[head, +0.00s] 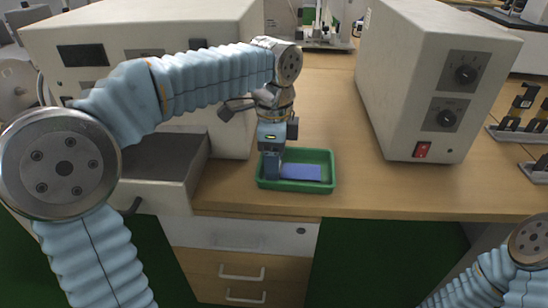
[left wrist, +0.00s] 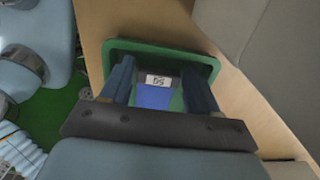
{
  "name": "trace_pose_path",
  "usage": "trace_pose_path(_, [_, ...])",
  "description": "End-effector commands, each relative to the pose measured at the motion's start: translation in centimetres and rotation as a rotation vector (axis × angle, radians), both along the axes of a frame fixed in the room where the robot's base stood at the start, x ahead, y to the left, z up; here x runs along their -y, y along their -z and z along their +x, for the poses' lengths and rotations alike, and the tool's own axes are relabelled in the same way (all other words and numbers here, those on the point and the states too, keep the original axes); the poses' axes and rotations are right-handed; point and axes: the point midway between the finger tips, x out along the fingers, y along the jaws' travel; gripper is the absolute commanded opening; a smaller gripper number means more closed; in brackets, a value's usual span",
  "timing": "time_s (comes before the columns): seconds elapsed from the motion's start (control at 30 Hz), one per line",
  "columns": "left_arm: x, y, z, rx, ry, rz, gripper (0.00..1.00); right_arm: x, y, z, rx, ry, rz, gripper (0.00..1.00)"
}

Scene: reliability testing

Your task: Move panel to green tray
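The green tray (head: 318,186) stands on the wooden table near its front edge; it also shows in the left wrist view (left wrist: 150,49). A flat blue panel (head: 302,173) lies inside the tray, and it shows with a small light label in the left wrist view (left wrist: 155,96). My left gripper (head: 272,168) points down into the left part of the tray, beside the panel. In the left wrist view its two fingers (left wrist: 160,88) are wide apart, with the panel visible between and below them, not clasped. My right gripper is out of the head view; only part of that arm shows at lower right.
A large beige box device (head: 435,75) with knobs and a red switch stands right of the tray. Another beige box (head: 120,35) with an open grey drawer (head: 165,170) stands at left. Black holders (head: 525,105) sit at far right. Table between tray and right device is clear.

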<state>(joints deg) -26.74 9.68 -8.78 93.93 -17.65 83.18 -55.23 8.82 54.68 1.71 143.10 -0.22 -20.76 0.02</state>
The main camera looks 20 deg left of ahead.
Motion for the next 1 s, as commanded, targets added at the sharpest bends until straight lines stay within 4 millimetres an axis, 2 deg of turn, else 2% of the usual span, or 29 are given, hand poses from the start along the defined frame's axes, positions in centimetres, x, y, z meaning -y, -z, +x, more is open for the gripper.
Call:
trace_pose_path(0.03, [0.0,0.0,0.0,0.0,0.0,0.0,0.69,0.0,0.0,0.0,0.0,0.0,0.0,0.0])
trace_pose_path(0.1, [0.0,0.0,0.0,0.0,0.0,0.0,0.78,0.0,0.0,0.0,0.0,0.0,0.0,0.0])
trace_pose_path(0.33, [0.0,-0.1,0.0,0.0,0.0,0.0,0.78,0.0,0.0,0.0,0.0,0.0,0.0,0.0])
trace_pose_path(0.47, [0.0,-0.8,0.0,0.001,0.001,0.0,0.78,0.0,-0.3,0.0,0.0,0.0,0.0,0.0])
trace_pose_path(0.57, [0.0,-2.5,0.1,0.002,0.0,-0.001,0.78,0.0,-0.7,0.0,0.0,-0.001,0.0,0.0])
trace_pose_path(0.8, [0.0,-8.2,0.1,0.002,0.0,-0.001,0.78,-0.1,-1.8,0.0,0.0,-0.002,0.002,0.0])
trace_pose_path(1.0, [0.0,-11.5,0.1,0.001,0.0,0.0,0.78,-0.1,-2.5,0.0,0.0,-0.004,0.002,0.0])
